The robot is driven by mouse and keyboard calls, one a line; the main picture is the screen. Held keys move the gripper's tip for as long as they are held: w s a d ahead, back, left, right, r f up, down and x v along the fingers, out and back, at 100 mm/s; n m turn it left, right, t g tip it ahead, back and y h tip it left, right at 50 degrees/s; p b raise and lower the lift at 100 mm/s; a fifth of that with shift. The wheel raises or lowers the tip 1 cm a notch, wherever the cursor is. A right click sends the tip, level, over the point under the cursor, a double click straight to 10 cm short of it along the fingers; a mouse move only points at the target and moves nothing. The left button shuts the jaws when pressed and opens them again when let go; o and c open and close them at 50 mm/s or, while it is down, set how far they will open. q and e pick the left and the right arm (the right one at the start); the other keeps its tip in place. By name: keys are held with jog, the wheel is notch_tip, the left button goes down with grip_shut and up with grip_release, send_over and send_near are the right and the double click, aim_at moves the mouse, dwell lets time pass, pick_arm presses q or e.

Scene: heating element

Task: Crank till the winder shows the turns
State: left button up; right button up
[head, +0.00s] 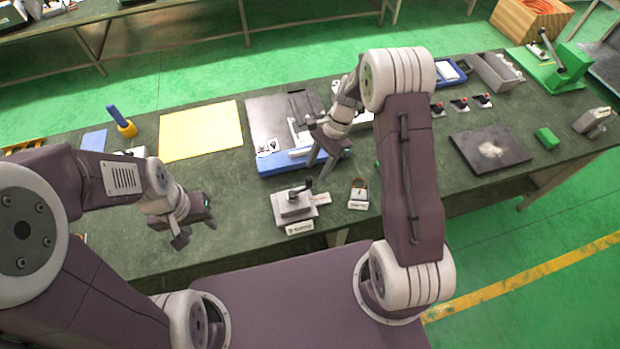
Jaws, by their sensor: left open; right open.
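A small grey box-shaped device (293,208) with a black crank-like handle on top stands near the front edge of the dark green table; it looks like the winder. Any turn count on it is too small to read. My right gripper (322,168) is open and empty, behind and above the device, apart from its handle. My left gripper (197,232) is open and empty, well to the left of the device, over the front part of the table.
A small block with a brown loop (358,198) stands right of the device. Behind are a blue-edged tray (262,125) and a yellow sheet (200,130). A dark plate (468,150) and a green lever machine (566,68) are at right. The table's left front is clear.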

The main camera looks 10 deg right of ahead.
aim_at(310, 177)
jog(key=x, duration=0.2)
jog(key=p+x, duration=0.1)
jog(key=x, duration=0.1)
jog(key=w+x, duration=0.1)
jog(key=x, duration=0.1)
jog(key=shift+a+f, duration=0.25)
jog(key=shift+a, duration=0.1)
jog(key=shift+s+d+f, duration=0.1)
jog(key=shift+s+f, duration=0.15)
jog(key=shift+s, duration=0.1)
jog(key=shift+w, duration=0.2)
grip_shut()
dwell(0.4)
